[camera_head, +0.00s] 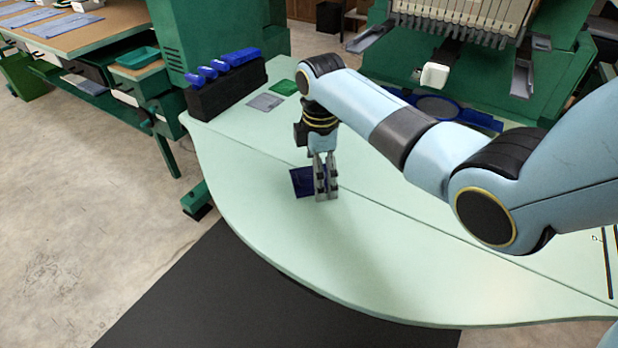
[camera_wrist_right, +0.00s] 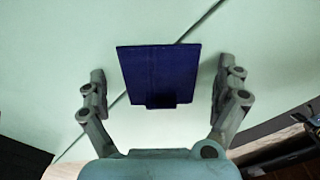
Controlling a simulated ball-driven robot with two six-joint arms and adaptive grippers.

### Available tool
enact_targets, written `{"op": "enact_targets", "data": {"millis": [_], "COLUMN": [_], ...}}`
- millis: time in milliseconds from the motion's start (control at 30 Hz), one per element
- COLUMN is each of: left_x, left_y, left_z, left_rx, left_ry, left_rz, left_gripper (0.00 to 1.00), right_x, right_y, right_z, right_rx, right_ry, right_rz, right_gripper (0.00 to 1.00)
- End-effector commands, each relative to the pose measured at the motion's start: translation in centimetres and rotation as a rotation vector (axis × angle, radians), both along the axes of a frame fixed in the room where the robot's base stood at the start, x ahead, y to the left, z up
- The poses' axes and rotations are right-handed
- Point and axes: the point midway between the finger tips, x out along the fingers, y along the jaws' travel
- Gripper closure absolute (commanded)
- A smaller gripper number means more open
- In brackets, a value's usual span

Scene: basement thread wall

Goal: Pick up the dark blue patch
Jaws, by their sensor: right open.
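The dark blue patch (camera_head: 302,182) lies on the pale green table, partly hidden behind my right gripper (camera_head: 325,196) in the head view. My right gripper points straight down over the patch. In the right wrist view the patch (camera_wrist_right: 158,72) is a dark blue square with a small tab at its near edge. The open fingers of my right gripper (camera_wrist_right: 160,95) stand to either side of it, with a gap on both sides. I cannot tell whether the fingertips touch the table. My left gripper is not in view.
A black rack (camera_head: 228,88) with blue spools stands at the table's back left. A grey patch (camera_head: 265,102) and a green patch (camera_head: 284,87) lie beside it. A green embroidery machine (camera_head: 450,65) stands behind. The table's front is clear.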

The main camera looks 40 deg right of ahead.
Motion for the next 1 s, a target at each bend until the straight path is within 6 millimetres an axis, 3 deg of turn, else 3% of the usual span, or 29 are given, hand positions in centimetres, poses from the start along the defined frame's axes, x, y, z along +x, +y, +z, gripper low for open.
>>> {"op": "enact_targets", "data": {"millis": [467,767,1000], "left_x": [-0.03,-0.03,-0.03], "left_y": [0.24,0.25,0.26], "left_z": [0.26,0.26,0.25], "left_rx": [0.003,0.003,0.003], "left_ry": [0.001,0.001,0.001], "left_rz": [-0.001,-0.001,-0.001], "left_gripper": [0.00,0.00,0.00], "right_x": [0.01,0.01,0.01], "right_y": [0.02,0.01,-0.01], "right_z": [-0.31,-0.31,-0.32], "right_rx": [0.000,0.000,0.000], "right_ry": [0.000,-0.001,-0.001], "right_rz": [0.000,0.000,0.000], "right_gripper": [0.00,0.37,0.37]}}
